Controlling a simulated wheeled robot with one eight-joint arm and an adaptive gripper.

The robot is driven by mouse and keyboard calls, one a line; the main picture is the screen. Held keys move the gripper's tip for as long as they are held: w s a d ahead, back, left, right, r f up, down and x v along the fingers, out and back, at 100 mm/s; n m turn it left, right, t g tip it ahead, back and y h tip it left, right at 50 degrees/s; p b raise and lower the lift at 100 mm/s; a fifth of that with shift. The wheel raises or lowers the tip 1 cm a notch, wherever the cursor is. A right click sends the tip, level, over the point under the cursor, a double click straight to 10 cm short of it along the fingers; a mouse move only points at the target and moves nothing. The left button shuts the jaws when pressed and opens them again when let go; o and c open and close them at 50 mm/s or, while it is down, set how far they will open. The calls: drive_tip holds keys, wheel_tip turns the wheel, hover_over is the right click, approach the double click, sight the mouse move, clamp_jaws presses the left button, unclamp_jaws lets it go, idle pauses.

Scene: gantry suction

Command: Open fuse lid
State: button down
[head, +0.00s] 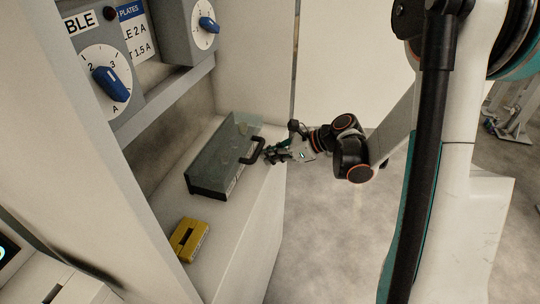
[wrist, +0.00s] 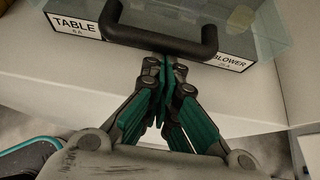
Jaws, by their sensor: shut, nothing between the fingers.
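The fuse box with its see-through lid (head: 225,150) sits on the white ledge. Its lid looks down over the box. A black bar handle (head: 256,147) sticks out from its front; in the wrist view the handle (wrist: 160,42) crosses the top, between labels reading TABLE and BLOWER. My gripper (head: 268,155) is at the front of the box, close to the handle. In the wrist view the tips of my gripper (wrist: 165,62) are together just below the handle's bar, with nothing between them. I cannot tell whether they touch the bar.
A yellow block (head: 189,240) lies on the ledge (head: 232,232) nearer the front. Blue-knobbed dials (head: 110,84) and a label plate (head: 135,35) are on the panel above left. Open floor (head: 325,240) lies right of the ledge.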

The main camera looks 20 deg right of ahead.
drive_tip(key=shift+r+p, duration=0.3)
drive_tip(key=shift+r, duration=0.15)
wheel_tip(320, 180, up, 12)
drive_tip(key=w+a+g+h+p, duration=0.15)
drive_tip(key=g+h+p, duration=0.4)
drive_tip(key=p, duration=0.65)
drive_tip(key=w+a+r+h+p, duration=0.3)
drive_tip(key=w+a+r+p, duration=0.1)
drive_tip(key=a+r, duration=0.4)
drive_tip(key=shift+w+g+p, duration=0.3)
drive_tip(key=shift+w+g, duration=0.15)
drive_tip(key=shift+w, duration=0.25)
